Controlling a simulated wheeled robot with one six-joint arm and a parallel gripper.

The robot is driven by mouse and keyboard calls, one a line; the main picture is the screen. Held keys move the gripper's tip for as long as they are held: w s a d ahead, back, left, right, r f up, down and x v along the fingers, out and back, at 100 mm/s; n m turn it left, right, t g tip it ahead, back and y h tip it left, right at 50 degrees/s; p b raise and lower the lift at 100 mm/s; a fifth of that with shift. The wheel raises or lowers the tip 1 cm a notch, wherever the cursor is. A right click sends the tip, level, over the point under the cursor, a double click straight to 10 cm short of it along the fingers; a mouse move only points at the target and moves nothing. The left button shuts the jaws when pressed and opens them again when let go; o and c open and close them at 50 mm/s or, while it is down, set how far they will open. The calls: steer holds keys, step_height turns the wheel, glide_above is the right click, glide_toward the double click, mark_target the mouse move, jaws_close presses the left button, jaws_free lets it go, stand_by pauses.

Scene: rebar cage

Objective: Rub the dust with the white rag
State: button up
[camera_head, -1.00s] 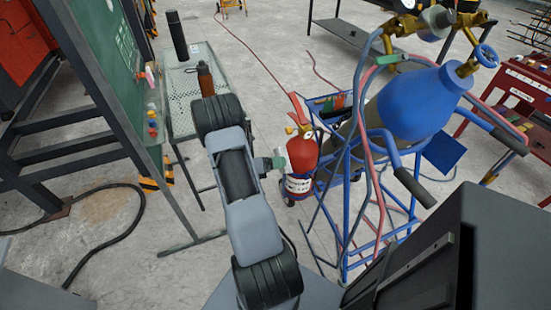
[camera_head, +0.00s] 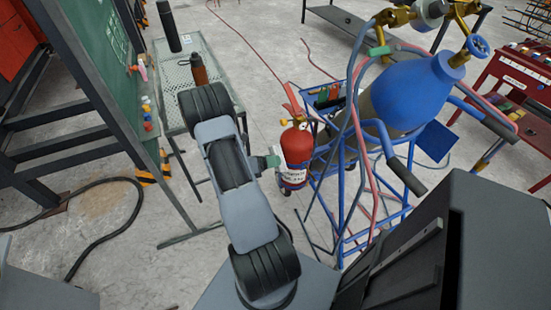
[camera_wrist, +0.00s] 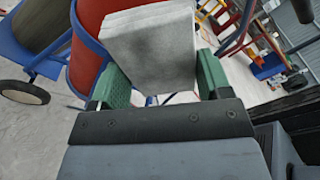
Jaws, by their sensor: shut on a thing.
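My gripper (camera_wrist: 157,85) has green fingers, and they are shut on a pale grey-white folded rag (camera_wrist: 150,45) in the wrist view. The rag stands up between the fingers like a thick flat pad. In the head view, the green part of my gripper (camera_head: 270,162) shows beside the arm, just left of the red fire extinguisher; the rag is mostly hidden there. The green board (camera_head: 110,60) at the left bears pale chalk-like marks. I cannot make out the dust for certain in either view.
A mesh table (camera_head: 207,75) with a dark bottle (camera_head: 169,28) and brown bottle (camera_head: 199,70) stands behind my arm. The fire extinguisher (camera_head: 297,148) and blue gas-cylinder cart (camera_head: 345,205) are close on the right. A black hose (camera_head: 105,240) lies on the floor at left.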

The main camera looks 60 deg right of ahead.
steer(key=shift+p+v, duration=0.3)
steer(key=shift+v, duration=1.9)
steer(key=shift+s+a+f, duration=0.1)
steer(key=shift+a+f, duration=0.05)
steer(key=shift+f, duration=0.05)
steer(key=shift+v, duration=1.45)
steer(key=shift+s+a+f, duration=0.1)
steer(key=shift+a, duration=0.05)
